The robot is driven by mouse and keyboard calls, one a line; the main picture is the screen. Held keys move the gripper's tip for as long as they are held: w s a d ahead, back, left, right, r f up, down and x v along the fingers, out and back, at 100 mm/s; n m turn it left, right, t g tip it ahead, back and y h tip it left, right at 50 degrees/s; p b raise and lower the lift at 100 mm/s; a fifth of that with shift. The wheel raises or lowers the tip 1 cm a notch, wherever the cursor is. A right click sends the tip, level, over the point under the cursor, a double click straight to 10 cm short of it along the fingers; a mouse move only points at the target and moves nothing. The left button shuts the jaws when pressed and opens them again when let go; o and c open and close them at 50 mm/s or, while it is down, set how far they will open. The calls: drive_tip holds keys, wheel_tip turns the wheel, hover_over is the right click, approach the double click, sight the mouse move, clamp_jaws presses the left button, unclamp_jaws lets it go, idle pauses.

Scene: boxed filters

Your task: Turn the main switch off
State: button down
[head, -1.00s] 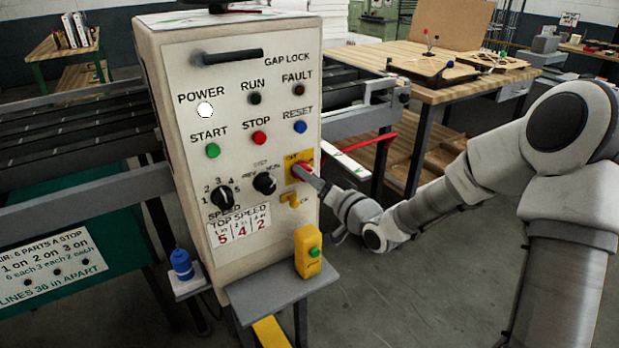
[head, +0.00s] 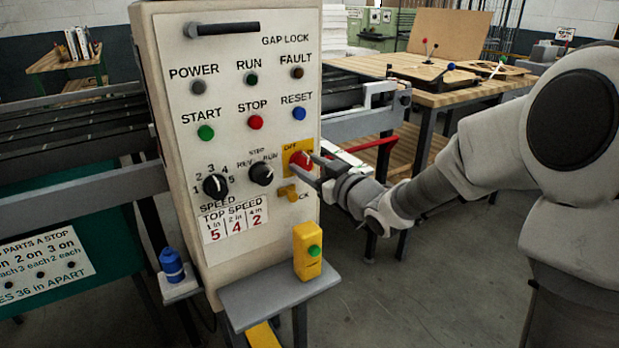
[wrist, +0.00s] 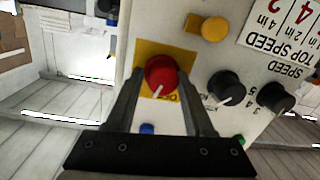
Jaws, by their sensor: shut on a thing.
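The main switch is a red knob (head: 301,160) on a yellow plate (head: 291,149) marked OFF, at the right side of the white control panel. In the wrist view the red knob (wrist: 161,73) sits between my fingers, its white mark pointing toward the OFF lettering. My gripper (head: 303,163) reaches in from the right with a finger on each side of the knob and is shut on it; it also shows in the wrist view (wrist: 160,84). The POWER lamp (head: 202,87) is grey and unlit.
A yellow lock tab (head: 287,192) sits just below the switch. Black selector knobs (head: 261,173) are to its left. A yellow box with a green button (head: 307,252) stands on the grey shelf (head: 262,296). A wooden table (head: 440,95) is behind my arm.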

drive_tip(key=shift+s+a+f+n+h+b, duration=0.1)
drive_tip(key=shift+a+n+b, duration=0.05)
drive_tip(key=shift+n+b, duration=1)
drive_tip(key=shift+s+a+f+n+h+b, duration=0.1)
drive_tip(key=shift+a+n+b, duration=0.05)
drive_tip(key=shift+n+b, duration=1.05)
drive_tip(key=shift+s+a+f+n+h+b, duration=0.1)
drive_tip(key=shift+a+n+b, duration=0.05)
drive_tip(key=shift+n+b, duration=1)
drive_tip(key=shift+c, duration=1.9)
unclamp_jaws()
drive_tip(key=shift+r, duration=0.15)
drive_tip(key=shift+w+d, duration=0.1)
drive_tip(key=shift+d+r, duration=0.1)
